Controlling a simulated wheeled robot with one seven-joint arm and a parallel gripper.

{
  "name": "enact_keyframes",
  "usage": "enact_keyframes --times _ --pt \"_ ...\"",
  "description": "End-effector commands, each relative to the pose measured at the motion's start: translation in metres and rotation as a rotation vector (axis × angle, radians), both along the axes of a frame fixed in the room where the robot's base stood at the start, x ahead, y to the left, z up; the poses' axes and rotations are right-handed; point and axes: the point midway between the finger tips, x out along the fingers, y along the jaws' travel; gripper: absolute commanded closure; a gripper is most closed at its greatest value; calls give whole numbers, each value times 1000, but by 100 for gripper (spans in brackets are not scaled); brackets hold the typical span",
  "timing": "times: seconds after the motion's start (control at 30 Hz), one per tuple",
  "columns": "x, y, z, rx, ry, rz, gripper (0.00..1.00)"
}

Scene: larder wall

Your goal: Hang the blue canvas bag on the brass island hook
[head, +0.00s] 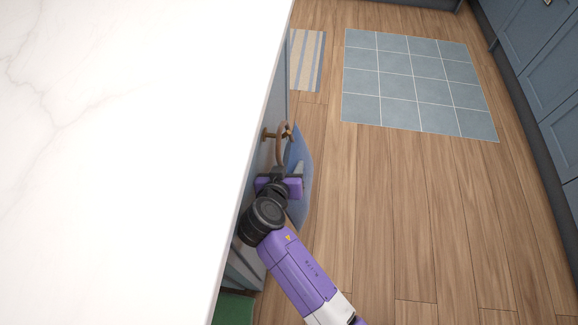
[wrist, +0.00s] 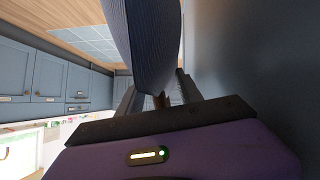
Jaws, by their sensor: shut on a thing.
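The blue canvas bag (head: 302,170) hangs beside the island's side panel in the head view, partly hidden behind my gripper. Its brown handle (head: 281,147) arches up at the brass island hook (head: 268,134). The handle overlaps the hook in the picture; I cannot tell whether the loop is over it or just beside it. My gripper (head: 278,174) is below the hook, close to the panel, shut on the handle.
The white marble island top (head: 120,130) fills the left, its edge close beside my arm. A striped mat (head: 307,60) and a blue tiled patch (head: 415,85) lie on the wooden floor. Blue cabinets (head: 535,60) line the right. The floor right of the bag is clear.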

Motion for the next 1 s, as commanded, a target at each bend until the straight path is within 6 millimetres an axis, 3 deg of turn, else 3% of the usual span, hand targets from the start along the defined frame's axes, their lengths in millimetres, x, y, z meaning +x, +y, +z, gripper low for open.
enact_keyframes --times 0.03,0.07,0.17,1.0 --pt "1 1 1 -1 -3 1 100" --pt "1 0 1 -1 -3 1 54" --pt "0 0 1 -1 -2 1 34" --pt "-2 -2 -4 -3 7 -2 32"
